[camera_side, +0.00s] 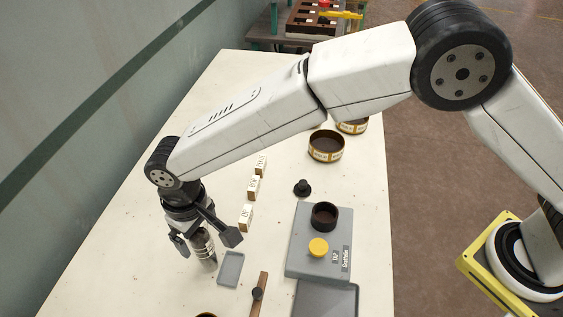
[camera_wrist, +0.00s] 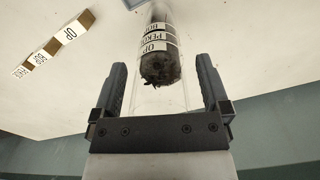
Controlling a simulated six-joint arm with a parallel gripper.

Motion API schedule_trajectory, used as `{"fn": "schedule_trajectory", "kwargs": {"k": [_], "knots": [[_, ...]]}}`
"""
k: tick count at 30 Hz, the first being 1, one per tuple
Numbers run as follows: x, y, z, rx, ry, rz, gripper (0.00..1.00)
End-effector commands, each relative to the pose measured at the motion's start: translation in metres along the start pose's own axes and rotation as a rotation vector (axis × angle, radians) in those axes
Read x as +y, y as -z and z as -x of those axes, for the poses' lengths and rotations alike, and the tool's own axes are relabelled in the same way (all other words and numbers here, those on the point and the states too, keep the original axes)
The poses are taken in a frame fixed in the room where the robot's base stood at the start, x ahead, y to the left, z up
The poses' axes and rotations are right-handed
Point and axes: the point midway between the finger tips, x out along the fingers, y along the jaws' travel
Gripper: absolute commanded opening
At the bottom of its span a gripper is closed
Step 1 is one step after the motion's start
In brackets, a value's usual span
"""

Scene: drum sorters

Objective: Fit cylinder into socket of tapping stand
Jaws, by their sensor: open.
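The cylinder (camera_side: 205,250) is a clear tube with dark contents and white printed labels, standing on the table at the left in the side view. In the wrist view the cylinder (camera_wrist: 160,65) lies between the fingers, with a gap visible on both sides. My gripper (camera_side: 206,241) is open around the cylinder, pointing down; it also shows in the wrist view (camera_wrist: 162,88). The tapping stand (camera_side: 300,262) is a grey plate to the right of the gripper. Its dark round socket (camera_side: 324,216) looks empty, with a yellow button (camera_side: 318,248) in front.
Small label blocks (camera_side: 246,217) stand in a row behind the gripper. A grey tray (camera_side: 231,268) and a wooden strip (camera_side: 259,292) lie between cylinder and stand. A black knob-shaped piece (camera_side: 302,187) and round brass-coloured containers (camera_side: 326,146) are farther back. The left tabletop is clear.

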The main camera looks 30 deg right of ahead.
Motion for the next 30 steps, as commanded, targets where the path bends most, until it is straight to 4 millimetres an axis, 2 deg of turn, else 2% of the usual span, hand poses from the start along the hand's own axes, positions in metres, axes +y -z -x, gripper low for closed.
{"fn": "schedule_trajectory", "kwargs": {"k": [8,21,30], "knots": [[0.0,0.001,0.022,0.003,0.001,0.0,0.96],[0.0,0.0,0.091,0.002,0.0,-0.001,0.96],[0.0,0.0,0.119,0.0,-0.001,-0.001,0.96]]}}
